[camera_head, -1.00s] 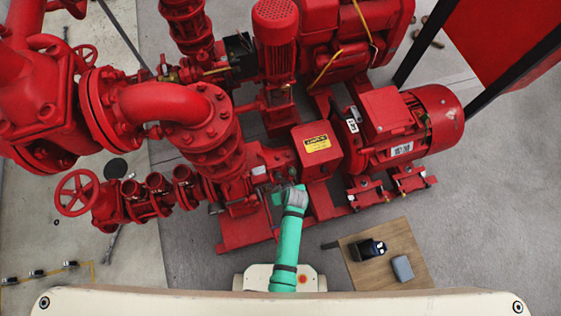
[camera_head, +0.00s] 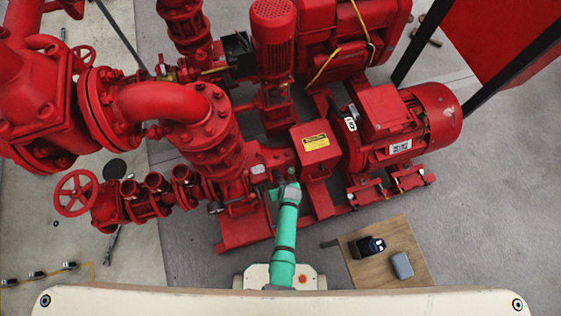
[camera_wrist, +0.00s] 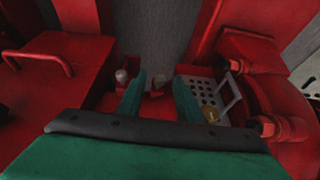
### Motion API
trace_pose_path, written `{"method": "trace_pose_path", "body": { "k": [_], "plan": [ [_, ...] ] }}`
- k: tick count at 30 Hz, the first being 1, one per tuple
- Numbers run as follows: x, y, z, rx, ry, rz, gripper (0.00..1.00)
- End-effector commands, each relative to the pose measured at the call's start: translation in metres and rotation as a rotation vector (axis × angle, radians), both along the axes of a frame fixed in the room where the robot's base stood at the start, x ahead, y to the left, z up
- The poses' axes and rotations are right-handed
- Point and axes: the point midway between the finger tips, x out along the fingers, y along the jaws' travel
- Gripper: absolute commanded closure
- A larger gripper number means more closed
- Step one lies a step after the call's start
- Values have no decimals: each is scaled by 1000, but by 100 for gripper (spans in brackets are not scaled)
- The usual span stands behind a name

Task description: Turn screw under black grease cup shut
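My gripper (camera_wrist: 159,82) shows in the wrist view with its two green fingers spread apart, and nothing is clearly held between them. In the head view my gripper (camera_head: 275,190) is low against the red pump (camera_head: 258,170), left of the red box with the yellow label. A small grey upright fitting (camera_wrist: 122,76) stands just left of the left finger in the wrist view. A brass-coloured round part (camera_wrist: 210,115) lies right of the right finger. I cannot make out the black grease cup or the screw under it; the views are dark or too small there.
A perforated plate (camera_wrist: 203,90) and red pump casing (camera_wrist: 275,100) crowd the right side of the wrist view. In the head view a red motor (camera_head: 415,125) stands at right. A wooden board (camera_head: 370,268) with two small objects lies on the floor.

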Motion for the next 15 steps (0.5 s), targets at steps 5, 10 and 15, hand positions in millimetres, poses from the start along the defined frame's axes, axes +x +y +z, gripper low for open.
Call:
{"method": "trace_pose_path", "body": {
  "k": [5,10,15],
  "plan": [
    [0,-1,0,0,0,-2,88],
    [0,-1,0,0,0,-3,100],
    [0,-3,0,12,4,-4,100]
  ]
}}
